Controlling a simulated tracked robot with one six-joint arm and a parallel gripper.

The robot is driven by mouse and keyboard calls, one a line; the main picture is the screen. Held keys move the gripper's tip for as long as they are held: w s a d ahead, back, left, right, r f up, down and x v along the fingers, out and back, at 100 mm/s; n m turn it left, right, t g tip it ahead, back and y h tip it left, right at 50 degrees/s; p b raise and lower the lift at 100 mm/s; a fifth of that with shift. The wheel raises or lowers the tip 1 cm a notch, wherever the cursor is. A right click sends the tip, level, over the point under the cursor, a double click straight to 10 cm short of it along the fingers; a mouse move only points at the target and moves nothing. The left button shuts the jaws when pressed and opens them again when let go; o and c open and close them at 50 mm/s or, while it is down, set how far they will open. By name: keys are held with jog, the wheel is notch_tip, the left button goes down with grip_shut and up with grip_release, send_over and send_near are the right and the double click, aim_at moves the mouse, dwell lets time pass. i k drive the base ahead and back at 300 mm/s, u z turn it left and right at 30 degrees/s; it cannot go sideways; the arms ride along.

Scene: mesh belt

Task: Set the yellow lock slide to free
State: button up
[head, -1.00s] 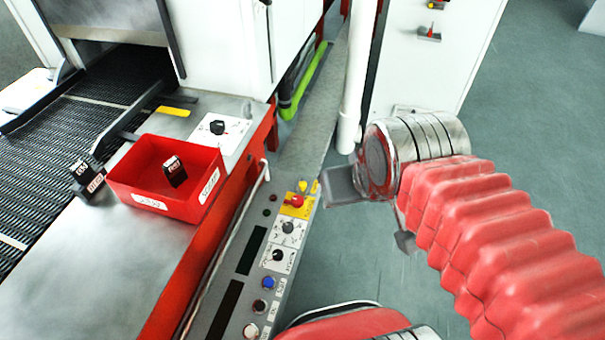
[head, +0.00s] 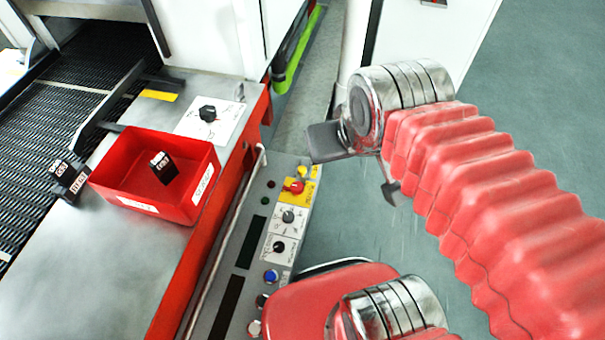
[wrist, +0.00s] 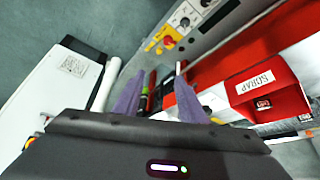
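A small yellow piece (head: 303,172) stands at the far end of the grey control panel, beside a red knob (head: 294,187) on a yellow plate. A flat yellow strip (head: 160,95) lies on the metal table near the belt. I cannot tell for sure which is the lock slide, nor read its setting. In the wrist view my gripper (wrist: 158,78) has two purple fingers spread apart with nothing between them. The yellow plate (wrist: 164,35) shows there beyond the fingers. In the head view my arm's end hangs right of the panel, apart from it, its fingers mostly hidden.
The control panel (head: 235,255) carries several knobs and buttons. A red bin (head: 140,205) holding a black block (head: 163,167) stands on the table. Another black block (head: 68,178) sits by the mesh belt (head: 85,60). A white pipe and cabinet (head: 440,40) stand behind my arm. Floor right is clear.

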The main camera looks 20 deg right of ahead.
aim_at(302, 173)
jog(key=u, duration=0.75)
jog(key=k, duration=0.7)
jog(key=z, duration=0.5)
jog(key=i, duration=1)
jog(key=z, duration=0.05)
